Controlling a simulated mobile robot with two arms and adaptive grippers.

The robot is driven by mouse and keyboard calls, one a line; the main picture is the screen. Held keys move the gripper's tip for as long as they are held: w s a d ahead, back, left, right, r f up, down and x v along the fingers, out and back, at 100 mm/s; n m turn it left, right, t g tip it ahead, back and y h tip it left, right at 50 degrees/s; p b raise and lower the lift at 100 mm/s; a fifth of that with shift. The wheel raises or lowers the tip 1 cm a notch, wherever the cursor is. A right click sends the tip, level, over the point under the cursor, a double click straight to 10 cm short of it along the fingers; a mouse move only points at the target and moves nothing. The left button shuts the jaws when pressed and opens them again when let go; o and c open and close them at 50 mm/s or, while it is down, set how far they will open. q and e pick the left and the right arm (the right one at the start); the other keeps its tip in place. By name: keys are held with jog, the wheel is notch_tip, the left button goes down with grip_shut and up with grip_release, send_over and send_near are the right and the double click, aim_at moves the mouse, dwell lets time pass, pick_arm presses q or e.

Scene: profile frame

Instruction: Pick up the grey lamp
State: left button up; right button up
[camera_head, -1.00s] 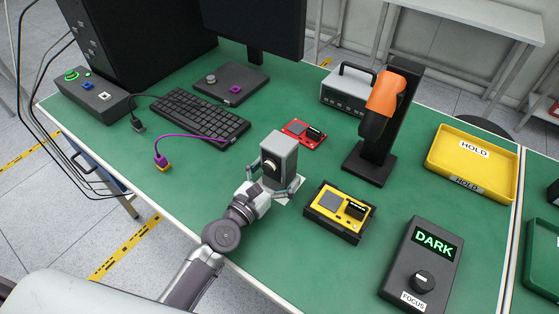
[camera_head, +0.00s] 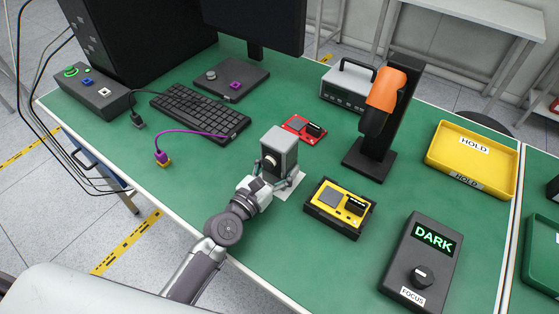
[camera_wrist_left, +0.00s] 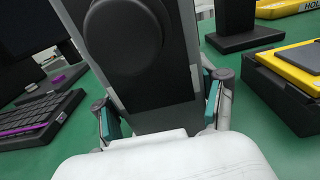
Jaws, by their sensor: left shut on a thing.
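The grey lamp (camera_head: 286,140), a box-shaped block with a round dark lens on its front, stands out near the front edge of the green table in the head view. My left gripper (camera_head: 273,182) is shut on its lower part from the front, one finger on each side. In the left wrist view the lamp (camera_wrist_left: 180,84) fills the middle and looks tilted, with its dark round lens facing me. The gripper's teal-padded fingers (camera_wrist_left: 163,108) flank it there. A pale plate (camera_head: 293,183) shows under and beside it. Any gap below the lamp is hard to tell. My right gripper is out of view.
A yellow device (camera_head: 327,198) in a black cradle lies close to the right, and a red board (camera_head: 298,124) lies behind. A black stand (camera_head: 402,100) holds an orange scanner. A keyboard (camera_head: 200,112) and purple cable (camera_head: 190,134) are to the left. A DARK box (camera_head: 420,262) is front right.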

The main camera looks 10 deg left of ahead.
aim_at(280, 138)
pick_arm(q)
jog(key=r+p, duration=0.5)
jog(key=shift+s+d+r+p, duration=0.3)
jog(key=shift+s+d+p, duration=0.05)
jog(key=shift+s, duration=0.05)
jog(key=s+d+r+p, duration=0.5)
jog(key=s+d+p, duration=0.1)
jog(key=s, duration=0.2)
jog(key=shift+s+d+r, duration=0.15)
jog(key=shift+s+r, duration=0.1)
jog(key=shift+s, duration=0.05)
jog(key=shift+w, duration=0.1)
jog(key=shift+w+a, duration=1.2)
jog(key=shift+w, duration=0.35)
jog(key=shift+w+a, duration=1.15)
jog(key=shift+w, duration=0.4)
jog(key=shift+w+a, duration=1.2)
jog(key=shift+w, duration=0.35)
jog(key=shift+f+b, duration=0.2)
jog(key=shift+b, duration=0.1)
jog(key=shift+f+b, duration=4.15)
jog(key=shift+f, duration=0.1)
